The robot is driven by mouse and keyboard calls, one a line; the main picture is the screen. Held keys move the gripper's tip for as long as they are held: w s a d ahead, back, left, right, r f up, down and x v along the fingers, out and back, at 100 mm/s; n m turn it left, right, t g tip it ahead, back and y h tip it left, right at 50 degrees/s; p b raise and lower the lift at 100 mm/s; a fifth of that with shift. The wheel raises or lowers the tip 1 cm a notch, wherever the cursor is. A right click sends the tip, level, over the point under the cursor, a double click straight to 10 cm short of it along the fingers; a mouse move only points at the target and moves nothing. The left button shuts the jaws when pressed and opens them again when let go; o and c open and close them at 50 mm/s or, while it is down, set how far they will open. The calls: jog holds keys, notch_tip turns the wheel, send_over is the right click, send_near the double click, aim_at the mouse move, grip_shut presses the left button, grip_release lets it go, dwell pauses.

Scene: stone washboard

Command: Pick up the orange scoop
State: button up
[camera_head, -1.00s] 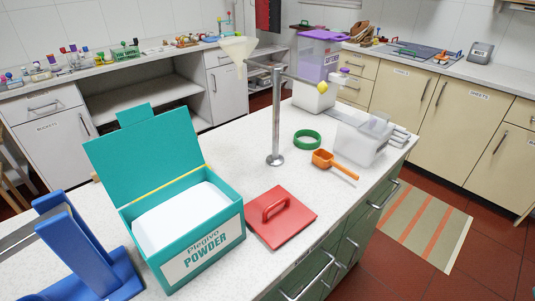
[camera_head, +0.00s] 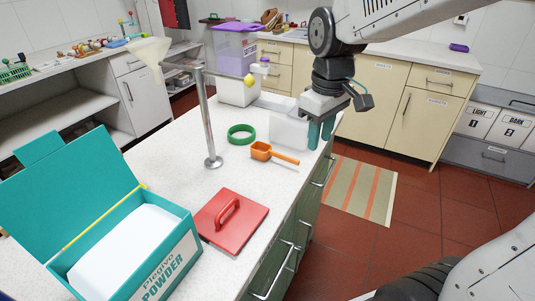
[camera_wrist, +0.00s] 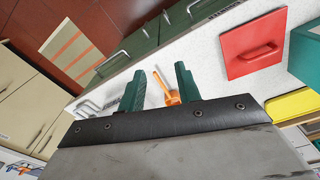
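The orange scoop (camera_head: 262,152) lies on the white speckled worktop, its handle pointing right toward the counter's front edge. In the wrist view the scoop (camera_wrist: 172,97) shows between my two green fingers, partly hidden by the gripper body. My gripper (camera_head: 319,134) is above and to the right of the scoop in the head view, near the counter edge, fingers pointing down. In the wrist view my gripper (camera_wrist: 158,88) has its fingers spread apart with nothing held between them.
A green ring (camera_head: 241,134) lies behind the scoop, and a white translucent container (camera_head: 287,131) stands right of the ring. A metal stand (camera_head: 207,110) holds a funnel (camera_head: 147,52). A red lid with handle (camera_head: 231,222) and a teal powder box (camera_head: 128,250) are nearer.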

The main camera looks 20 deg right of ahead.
aim_at(295, 160)
jog(key=w+f+n, duration=0.3)
jog(key=w+f, duration=0.3)
jog(key=w, duration=0.3)
jog(key=f, duration=0.5)
jog(key=a+f, duration=0.1)
jog(key=f, duration=0.2)
jog(key=shift+f, duration=0.1)
jog(key=shift+a, duration=0.1)
grip_shut()
